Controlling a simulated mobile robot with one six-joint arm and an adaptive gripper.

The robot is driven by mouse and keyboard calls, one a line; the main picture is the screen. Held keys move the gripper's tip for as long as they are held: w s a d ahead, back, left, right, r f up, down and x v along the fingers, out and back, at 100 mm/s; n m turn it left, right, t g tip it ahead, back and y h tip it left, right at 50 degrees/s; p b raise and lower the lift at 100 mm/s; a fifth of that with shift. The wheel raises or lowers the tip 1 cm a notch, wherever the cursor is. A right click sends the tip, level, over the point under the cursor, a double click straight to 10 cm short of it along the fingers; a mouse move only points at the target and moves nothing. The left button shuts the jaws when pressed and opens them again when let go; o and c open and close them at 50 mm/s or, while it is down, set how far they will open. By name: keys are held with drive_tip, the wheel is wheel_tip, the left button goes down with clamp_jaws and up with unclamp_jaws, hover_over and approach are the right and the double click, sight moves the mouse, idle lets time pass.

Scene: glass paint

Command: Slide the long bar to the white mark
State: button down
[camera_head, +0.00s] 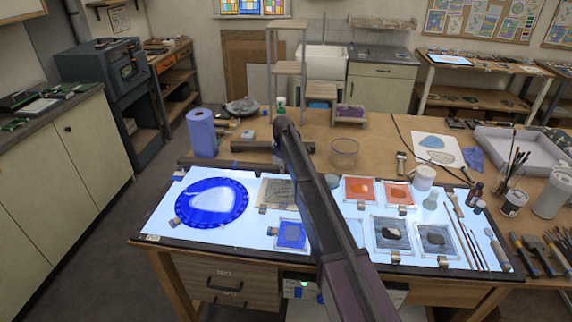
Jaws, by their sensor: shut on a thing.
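A long dark bar (225,164) lies along the back left edge of the lit glass-painting panel (160,215). Its right part runs behind my arm. A second, shorter dark bar (250,147) lies just behind it, also crossed by my arm. My arm reaches from the bottom middle up over the panel and hides the middle of the bench. My gripper is hidden behind my arm, so its fingers and any contact with a bar do not show. I cannot make out a distinct white mark against the bright panel.
A round blue glass piece (182,208) lies on the panel's left. Orange glass (360,190), grey glass pieces and brushes lie on its right. A blue paper roll (202,134) stands behind the bars at left. A glass jar (344,151) stands right of my arm.

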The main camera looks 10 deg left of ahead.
drive_tip(key=shift+s, duration=0.65)
drive_tip(key=shift+w, duration=0.1)
drive_tip(key=shift+c, duration=0.6)
unclamp_jaws()
drive_tip(key=shift+r, duration=0.15)
